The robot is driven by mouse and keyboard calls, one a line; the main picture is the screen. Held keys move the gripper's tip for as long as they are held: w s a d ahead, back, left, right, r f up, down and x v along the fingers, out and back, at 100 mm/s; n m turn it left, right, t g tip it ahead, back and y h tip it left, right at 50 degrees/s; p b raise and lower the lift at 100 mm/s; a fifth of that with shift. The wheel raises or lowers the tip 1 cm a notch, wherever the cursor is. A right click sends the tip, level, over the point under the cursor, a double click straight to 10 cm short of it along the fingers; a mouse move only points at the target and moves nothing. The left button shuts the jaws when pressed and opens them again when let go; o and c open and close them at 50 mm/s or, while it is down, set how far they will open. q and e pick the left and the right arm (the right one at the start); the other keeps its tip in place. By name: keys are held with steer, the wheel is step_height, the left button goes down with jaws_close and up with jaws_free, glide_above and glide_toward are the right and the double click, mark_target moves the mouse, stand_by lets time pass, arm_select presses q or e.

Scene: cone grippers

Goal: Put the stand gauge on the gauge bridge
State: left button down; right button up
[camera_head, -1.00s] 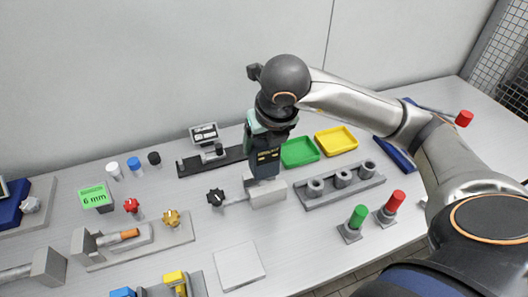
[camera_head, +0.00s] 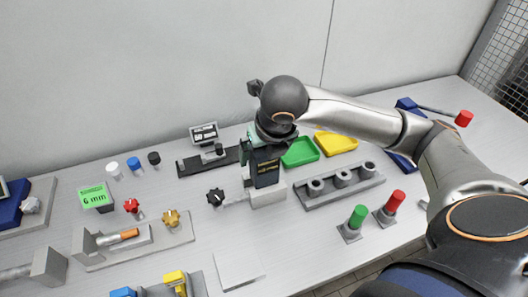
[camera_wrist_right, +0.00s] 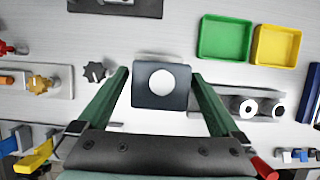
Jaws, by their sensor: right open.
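My right gripper (camera_head: 264,182) is open over a grey block (camera_head: 270,198) with a black star knob (camera_head: 216,197). In the wrist view its green fingers stand apart on either side of a dark square piece with a white disc (camera_wrist_right: 161,80), which looks like the stand gauge. There are gaps on both sides. In the head view the gripper hides most of this spot. A long black bar (camera_head: 188,168) with a small post, apparently the gauge bridge, lies behind and left of the gripper. My left gripper is out of view.
A green tray (camera_head: 300,152) and a yellow tray (camera_head: 336,142) stand behind to the right. A grey rack (camera_head: 318,200) with three ring-shaped holders is right of the gripper. Green (camera_head: 358,216) and red (camera_head: 396,201) handles stand in front of it. A white plate (camera_head: 238,268) lies nearer.

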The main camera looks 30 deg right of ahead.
steer(key=shift+r, duration=0.2)
steer(key=shift+s+r, duration=0.1)
steer(key=shift+r, duration=0.25)
steer(key=p+v, duration=0.2)
steer(key=v, duration=0.9)
steer(key=shift+s, duration=0.2)
steer(key=shift+a, duration=0.1)
